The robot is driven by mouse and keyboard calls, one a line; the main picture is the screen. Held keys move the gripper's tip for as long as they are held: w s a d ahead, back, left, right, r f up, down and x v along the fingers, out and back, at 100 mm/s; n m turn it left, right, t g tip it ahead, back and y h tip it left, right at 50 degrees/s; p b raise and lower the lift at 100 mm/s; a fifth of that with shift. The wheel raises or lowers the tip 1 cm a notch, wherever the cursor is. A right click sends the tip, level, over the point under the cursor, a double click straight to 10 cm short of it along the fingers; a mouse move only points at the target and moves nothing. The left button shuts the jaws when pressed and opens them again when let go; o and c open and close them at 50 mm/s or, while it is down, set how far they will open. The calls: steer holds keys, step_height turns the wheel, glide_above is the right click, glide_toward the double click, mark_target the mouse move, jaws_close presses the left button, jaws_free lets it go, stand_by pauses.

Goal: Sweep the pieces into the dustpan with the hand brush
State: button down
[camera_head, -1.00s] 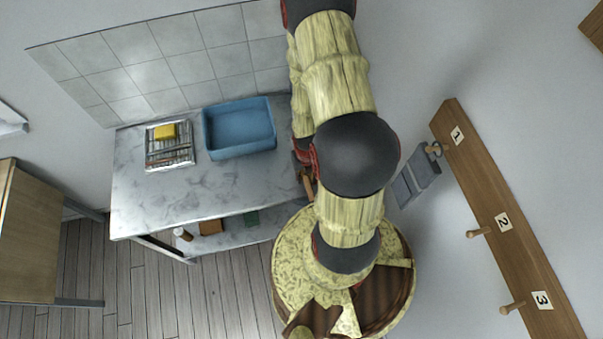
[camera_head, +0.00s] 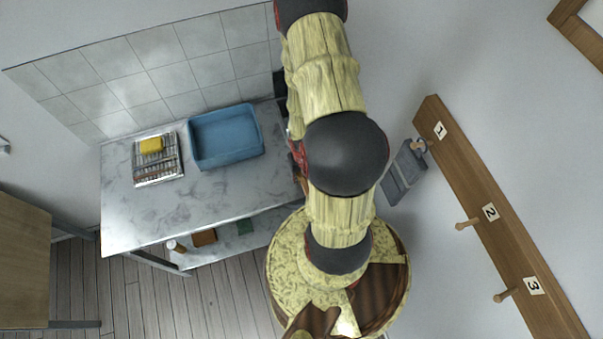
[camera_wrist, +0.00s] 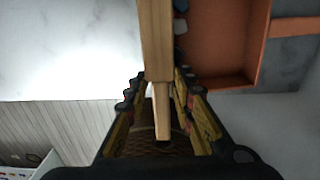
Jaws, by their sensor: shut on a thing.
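In the wrist view my gripper (camera_wrist: 161,92) is shut on the pale wooden handle of the hand brush (camera_wrist: 155,40). The handle runs up out of the top of the picture, and the bristles are out of sight. Right of the handle is an orange-brown, walled pan (camera_wrist: 222,45), which looks like the dustpan. Several small grey-blue pieces (camera_wrist: 180,27) lie close between the handle and the pan's left wall; whether they are inside cannot be told. In the head view my arm hides the gripper.
A marble-topped counter (camera_head: 200,215) carries a blue basin (camera_head: 224,140) and a wire rack (camera_head: 158,172) with a yellow sponge (camera_head: 150,145). A grey flat thing (camera_head: 402,178) hangs at peg 1 of the wooden rail (camera_head: 480,190). The counter's front middle is clear.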

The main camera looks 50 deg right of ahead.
steer(key=shift+s+d, duration=0.1)
steer(key=shift+d, duration=0.1)
steer(key=shift+r, duration=0.15)
steer(key=shift+s+d+r+p, duration=0.1)
steer(key=shift+r+p, duration=2.5)
steer(key=shift+p, duration=0.05)
